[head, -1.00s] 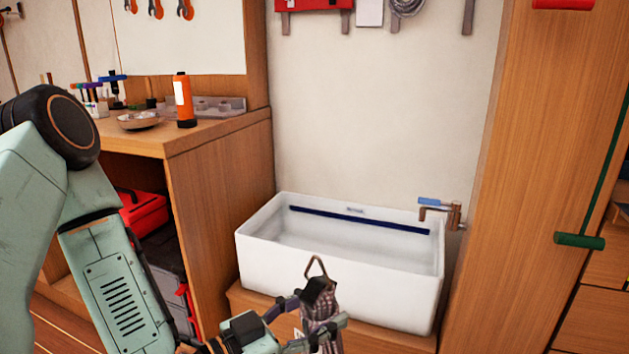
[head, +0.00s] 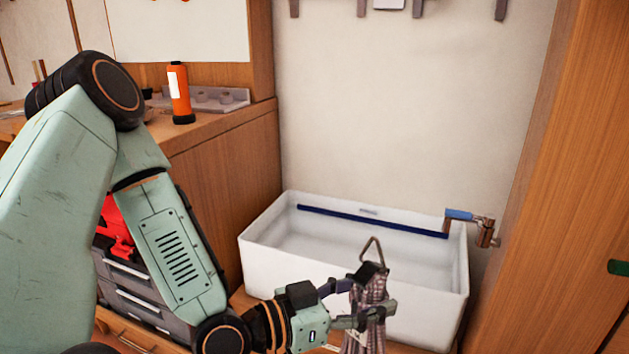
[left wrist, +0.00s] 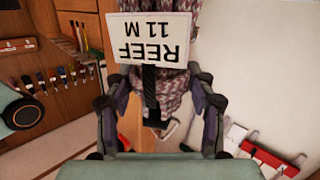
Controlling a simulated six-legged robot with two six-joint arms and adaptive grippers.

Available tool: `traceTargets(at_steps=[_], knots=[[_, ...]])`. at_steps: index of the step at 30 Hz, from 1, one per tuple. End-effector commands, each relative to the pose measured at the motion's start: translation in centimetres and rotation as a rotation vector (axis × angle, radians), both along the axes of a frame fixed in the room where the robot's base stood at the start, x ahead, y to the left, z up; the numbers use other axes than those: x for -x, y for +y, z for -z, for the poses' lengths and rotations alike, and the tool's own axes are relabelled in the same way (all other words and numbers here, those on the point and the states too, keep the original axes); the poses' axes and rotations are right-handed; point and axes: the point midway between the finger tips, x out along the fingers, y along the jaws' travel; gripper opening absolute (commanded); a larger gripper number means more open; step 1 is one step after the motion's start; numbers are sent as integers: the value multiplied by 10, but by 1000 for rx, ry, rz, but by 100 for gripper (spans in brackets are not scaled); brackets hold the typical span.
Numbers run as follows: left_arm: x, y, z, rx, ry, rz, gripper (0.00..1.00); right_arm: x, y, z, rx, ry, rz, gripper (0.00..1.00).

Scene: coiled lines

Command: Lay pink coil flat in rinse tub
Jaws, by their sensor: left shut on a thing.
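The coil (head: 375,292) is a hanging bundle of mottled pinkish-grey line with a black strap and a metal hook at its top. My left gripper (head: 366,303) is shut on it near the strap and holds it upright in front of the tub. In the left wrist view, the coil (left wrist: 178,82) lies between the fingers, and a white tag (left wrist: 153,38) on it reads "REEF 11 M", upside down. The white rinse tub (head: 275,268) has a dark blue line inside its back wall. Its inside looks empty of objects. The coil's lower end is cut off. My right gripper is out of view.
A tap with a blue handle (head: 460,215) sticks out over the tub's right end. A wooden bench (head: 235,160) with an orange bottle (head: 179,95) stands left of the tub. A tall wooden panel (head: 535,210) stands to the right. The space above the tub is open.

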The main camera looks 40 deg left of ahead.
Motion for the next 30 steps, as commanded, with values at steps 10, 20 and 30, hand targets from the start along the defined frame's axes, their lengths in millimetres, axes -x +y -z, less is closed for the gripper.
traceTargets(at_steps=[10,20,30], knots=[[-12,18,-36,19,193,-59,0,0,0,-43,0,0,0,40],[-40,53,-37,42,346,-129,0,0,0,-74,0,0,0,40],[-85,116,-30,109,539,-276,0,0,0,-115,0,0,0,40]])
